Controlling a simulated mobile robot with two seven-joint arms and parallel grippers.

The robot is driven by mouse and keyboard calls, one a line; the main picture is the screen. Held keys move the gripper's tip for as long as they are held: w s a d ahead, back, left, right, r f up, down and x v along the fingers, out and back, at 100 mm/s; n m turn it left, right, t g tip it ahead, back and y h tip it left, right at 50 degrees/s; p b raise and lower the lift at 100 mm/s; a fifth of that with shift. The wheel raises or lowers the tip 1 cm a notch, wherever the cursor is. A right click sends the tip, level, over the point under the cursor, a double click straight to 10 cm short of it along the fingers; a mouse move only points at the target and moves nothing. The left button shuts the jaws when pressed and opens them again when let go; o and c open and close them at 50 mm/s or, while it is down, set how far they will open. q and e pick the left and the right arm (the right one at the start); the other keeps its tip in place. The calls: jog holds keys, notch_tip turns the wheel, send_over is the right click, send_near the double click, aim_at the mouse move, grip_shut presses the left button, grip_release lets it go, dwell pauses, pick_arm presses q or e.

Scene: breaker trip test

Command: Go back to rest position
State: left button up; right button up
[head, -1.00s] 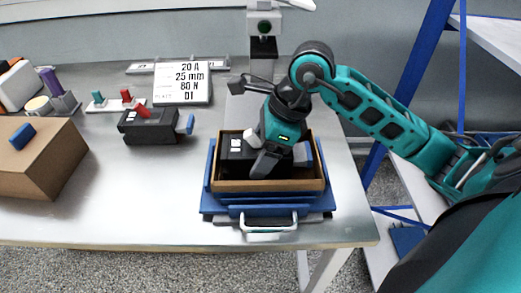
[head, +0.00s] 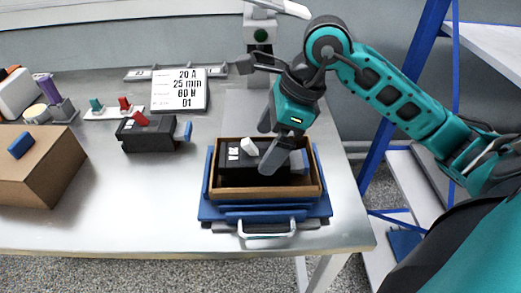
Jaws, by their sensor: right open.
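My right gripper (head: 270,147) is open, just above the tray, with its fingers pointing down over a black breaker. This black breaker (head: 236,176) with a white lever sits inside the brown-walled tray (head: 265,193), which rests on a blue base. The gripper partly hides the breaker's right side. A second black breaker (head: 147,137) with a red lever and a blue end piece lies on the table to the left. My left gripper is not in view.
The metal table (head: 110,205) is clear at front left. A cardboard box (head: 28,175) with a blue block stands far left. A label sign (head: 179,92) stands at the back. A test stand (head: 261,40) rises behind the tray. A blue-framed shelf is at right.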

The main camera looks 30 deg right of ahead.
jog(key=shift+v, duration=1.1)
